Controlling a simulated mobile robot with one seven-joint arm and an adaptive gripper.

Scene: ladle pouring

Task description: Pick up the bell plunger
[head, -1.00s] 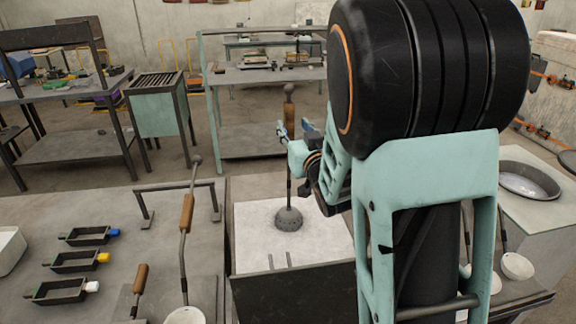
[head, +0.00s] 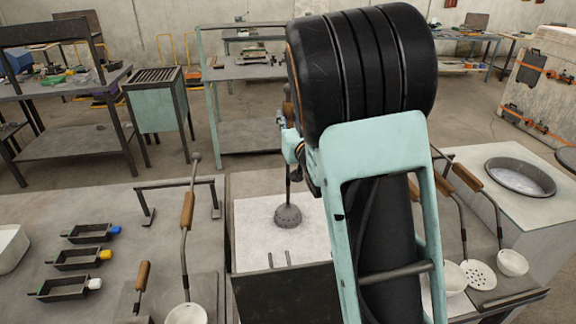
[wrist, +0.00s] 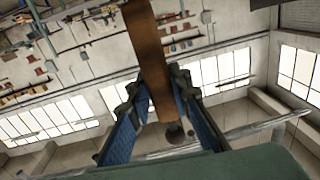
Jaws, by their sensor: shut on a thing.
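The bell plunger (head: 288,215) stands upright, its grey, holed bell on the pale surface of a box in the head view. Its thin rod rises from the bell to a brown wooden handle, partly hidden by my arm. My gripper (head: 286,118) is at the handle, mostly hidden behind my arm in the head view. In the wrist view the brown handle of the bell plunger (wrist: 150,60) runs between the two blue-padded fingers of my gripper (wrist: 158,85), which are shut on it.
On the left bench, a ladle (head: 187,212) leans on a dark rack (head: 180,186), near several small moulds (head: 82,259). To the right, a skimmer (head: 479,275) and other ladles rest beside a round pan (head: 520,177). A dark panel (head: 285,298) fronts the pale surface.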

